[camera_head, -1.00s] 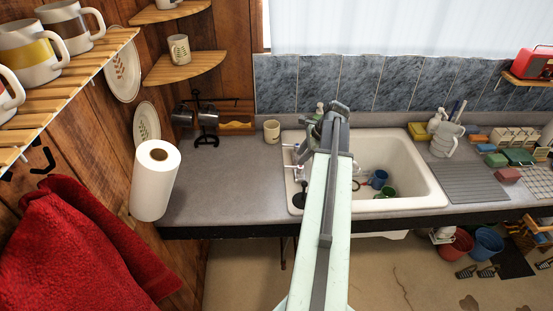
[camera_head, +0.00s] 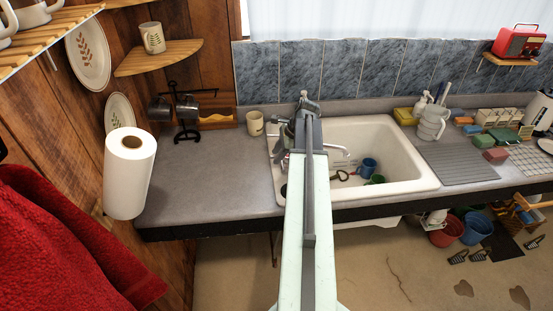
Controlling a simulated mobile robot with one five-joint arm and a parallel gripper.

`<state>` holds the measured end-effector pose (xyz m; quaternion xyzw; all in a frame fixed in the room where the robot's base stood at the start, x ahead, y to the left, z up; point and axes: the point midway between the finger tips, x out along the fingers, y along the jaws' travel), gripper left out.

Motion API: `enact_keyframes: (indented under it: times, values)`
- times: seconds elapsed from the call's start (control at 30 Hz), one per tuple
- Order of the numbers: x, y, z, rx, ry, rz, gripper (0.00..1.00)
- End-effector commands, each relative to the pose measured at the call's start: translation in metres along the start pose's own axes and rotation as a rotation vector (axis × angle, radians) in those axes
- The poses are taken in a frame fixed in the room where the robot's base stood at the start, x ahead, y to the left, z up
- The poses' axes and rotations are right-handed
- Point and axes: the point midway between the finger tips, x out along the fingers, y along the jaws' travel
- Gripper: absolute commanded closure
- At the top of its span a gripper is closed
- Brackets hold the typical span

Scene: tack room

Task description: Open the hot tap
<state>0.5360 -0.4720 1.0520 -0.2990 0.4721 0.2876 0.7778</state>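The white sink (camera_head: 395,140) is set in the grey counter at the middle of the view. A silver tap spout (camera_head: 337,152) shows just right of my arm, over the basin. Small metal parts (camera_head: 279,160) show left of my arm at the sink's left rim. My arm hides most of the tap fittings, and I cannot tell which handle is the hot one. My gripper (camera_head: 288,134) is at the far end of my arm, over the sink's left side. Its fingers are too small and covered to show their opening or any contact with a tap.
A blue mug (camera_head: 367,166) and a green mug (camera_head: 376,180) lie in the basin. A cream mug (camera_head: 255,122) stands left of the sink by a dark mug rack (camera_head: 187,115). A paper roll (camera_head: 130,175) stands at the left. The counter (camera_head: 210,180) between is clear.

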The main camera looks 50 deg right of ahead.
Motion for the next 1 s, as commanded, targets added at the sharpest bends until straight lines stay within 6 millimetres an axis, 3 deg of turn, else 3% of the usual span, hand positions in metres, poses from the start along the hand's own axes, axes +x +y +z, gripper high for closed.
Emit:
enact_keyframes:
  times: [0.07,0.2,1.0]
  values:
    - [-0.0012,-0.0001,0.0006,0.000,0.000,0.000,0.66]
    - [-0.0012,-0.0001,0.0009,-0.001,0.000,0.000,1.00]
    - [-0.0007,-0.0001,0.0019,-0.003,-0.001,0.001,1.00]
